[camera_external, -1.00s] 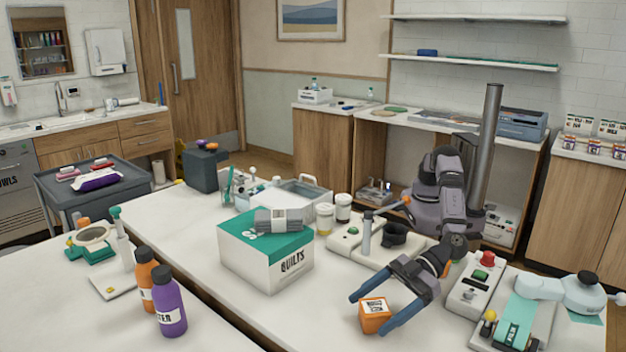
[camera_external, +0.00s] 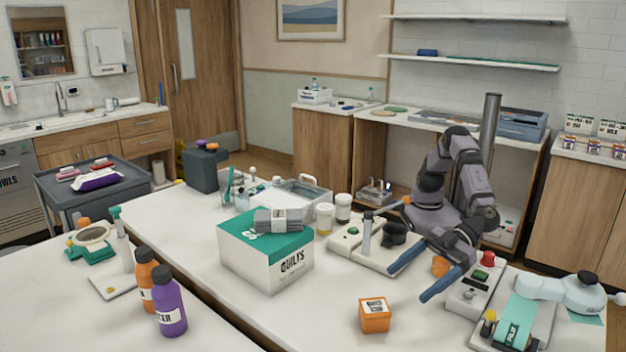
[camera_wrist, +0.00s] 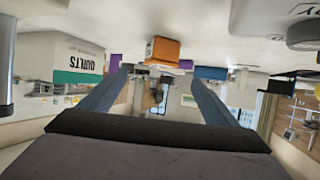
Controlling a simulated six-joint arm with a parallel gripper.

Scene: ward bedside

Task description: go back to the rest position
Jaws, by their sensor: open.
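My gripper (camera_external: 415,277) is open and empty in the external view, its two blue fingers spread above the table near the device base. In the wrist view the fingers (camera_wrist: 160,72) reach forward with nothing between them in contact. A small orange box with a white label (camera_external: 374,315) sits on the white table, in front of and apart from my fingers. It also shows in the wrist view, where the picture is upside down, as an orange box (camera_wrist: 164,51) beyond the fingers. My arm is folded back near the grey post.
A white and green QUILTS box (camera_external: 270,262) stands left of my gripper. A control box with a red button (camera_external: 475,280) and a teal-strip device (camera_external: 520,318) are on the right. Orange (camera_external: 146,280) and purple (camera_external: 169,302) bottles stand front left. Table space around the small orange box is clear.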

